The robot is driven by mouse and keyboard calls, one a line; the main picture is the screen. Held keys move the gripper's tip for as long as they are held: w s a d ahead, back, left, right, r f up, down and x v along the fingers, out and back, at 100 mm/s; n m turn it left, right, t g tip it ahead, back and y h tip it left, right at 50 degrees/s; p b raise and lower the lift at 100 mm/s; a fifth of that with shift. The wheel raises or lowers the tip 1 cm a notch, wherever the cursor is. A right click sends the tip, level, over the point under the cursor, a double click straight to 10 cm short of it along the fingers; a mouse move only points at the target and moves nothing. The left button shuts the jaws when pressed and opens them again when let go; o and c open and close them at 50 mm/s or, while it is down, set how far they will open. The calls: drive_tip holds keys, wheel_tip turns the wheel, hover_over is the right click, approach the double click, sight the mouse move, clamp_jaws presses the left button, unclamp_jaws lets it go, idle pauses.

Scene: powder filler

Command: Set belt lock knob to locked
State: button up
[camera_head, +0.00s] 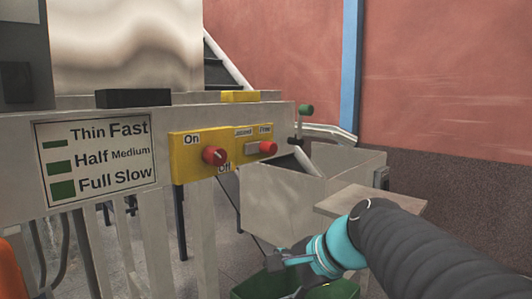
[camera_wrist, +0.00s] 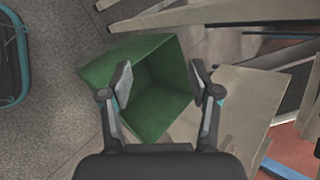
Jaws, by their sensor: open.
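A yellow switch panel (camera_head: 222,165) is on the front of the machine in the head view. Its right control, a red knob (camera_head: 268,147) with a grey part to its left, sits under two small labels; the right label reads "Free" and the left is blurred. The red end is on the "Free" side. My gripper (camera_head: 284,262) is low in the head view, below and apart from the panel. In the wrist view my gripper (camera_wrist: 160,80) is open, with nothing between its fingers, above a green bin. The knob is not in the wrist view.
A green bin (camera_wrist: 160,115) stands under my gripper. A metal chute (camera_head: 275,195) and a flat board (camera_head: 345,198) lie right of the panel. A sign (camera_head: 97,160) is at left.

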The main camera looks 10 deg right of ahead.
drive_tip(key=w+d+r+m+t+y, duration=0.3)
drive_tip(key=w+d+r+m+t, duration=0.15)
drive_tip(key=w+r+m, duration=0.6)
drive_tip(key=m+t+y, duration=0.2)
drive_tip(key=m+t, duration=0.1)
drive_tip(key=m, duration=0.3)
approach(274, 149)
drive_tip(key=x, duration=1.1)
drive_tip(key=shift+p, duration=0.3)
clamp_jaws()
drive_tip(key=shift+s, duration=0.1)
